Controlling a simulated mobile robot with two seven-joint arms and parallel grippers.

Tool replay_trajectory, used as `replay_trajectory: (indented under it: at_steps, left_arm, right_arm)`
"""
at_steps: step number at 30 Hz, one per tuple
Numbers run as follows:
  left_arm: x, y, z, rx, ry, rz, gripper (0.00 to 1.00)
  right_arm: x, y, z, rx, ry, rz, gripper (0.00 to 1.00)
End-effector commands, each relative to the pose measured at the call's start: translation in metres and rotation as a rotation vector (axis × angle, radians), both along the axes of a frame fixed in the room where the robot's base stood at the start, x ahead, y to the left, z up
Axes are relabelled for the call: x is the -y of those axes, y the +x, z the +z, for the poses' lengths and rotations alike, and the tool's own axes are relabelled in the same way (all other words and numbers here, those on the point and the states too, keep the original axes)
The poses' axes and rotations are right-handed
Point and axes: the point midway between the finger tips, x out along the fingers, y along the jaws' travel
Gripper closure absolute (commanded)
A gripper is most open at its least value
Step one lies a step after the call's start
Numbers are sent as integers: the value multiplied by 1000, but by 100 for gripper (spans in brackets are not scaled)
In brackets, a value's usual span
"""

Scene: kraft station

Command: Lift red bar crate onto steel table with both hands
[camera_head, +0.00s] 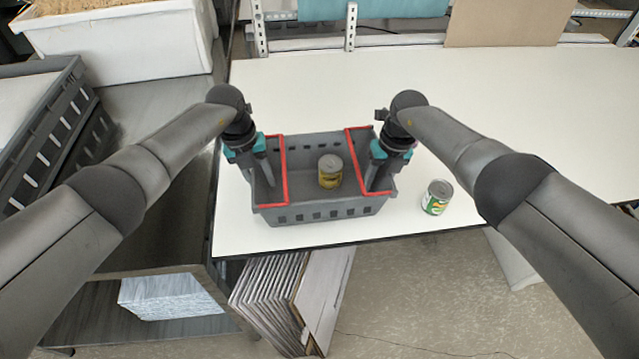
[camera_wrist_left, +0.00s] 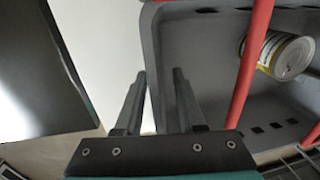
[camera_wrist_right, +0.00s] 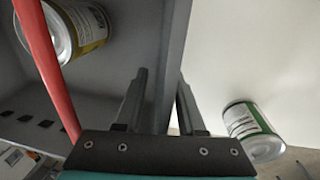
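The grey crate (camera_head: 322,211) with two red bars, left (camera_head: 285,172) and right (camera_head: 355,150), stands on the white table (camera_head: 520,110) near its front edge. A yellow-labelled can (camera_head: 330,173) is inside it. The steel table (camera_head: 172,135) is to its left. My left gripper (camera_head: 263,182) points down at the crate's left wall; in the left wrist view its fingers (camera_wrist_left: 160,75) are apart, on either side of the rim. My right gripper (camera_head: 378,183) is likewise at the right wall; its fingers (camera_wrist_right: 162,75) are apart around the rim. Firm contact is not visible.
A green-labelled can (camera_head: 436,198) stands on the white table right of the crate. A dark slatted crate (camera_head: 50,140) and a white bin (camera_head: 125,50) occupy the left side and back of the steel table. The steel table's middle is clear.

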Motion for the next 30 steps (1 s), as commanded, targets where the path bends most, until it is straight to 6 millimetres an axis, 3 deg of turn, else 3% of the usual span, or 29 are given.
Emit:
replay_trajectory:
  at_steps: [4, 14, 30]
  left_arm:
    - [0, 0, 0, 0, 0, 0, 62]
    - [0, 0, 0, 0, 0, 0, 100]
    - [0, 0, 0, 0, 0, 0, 100]
  right_arm:
    - [0, 0, 0, 0, 0, 0, 62]
    - [0, 0, 0, 0, 0, -1, 100]
    - [0, 0, 0, 0, 0, -1, 100]
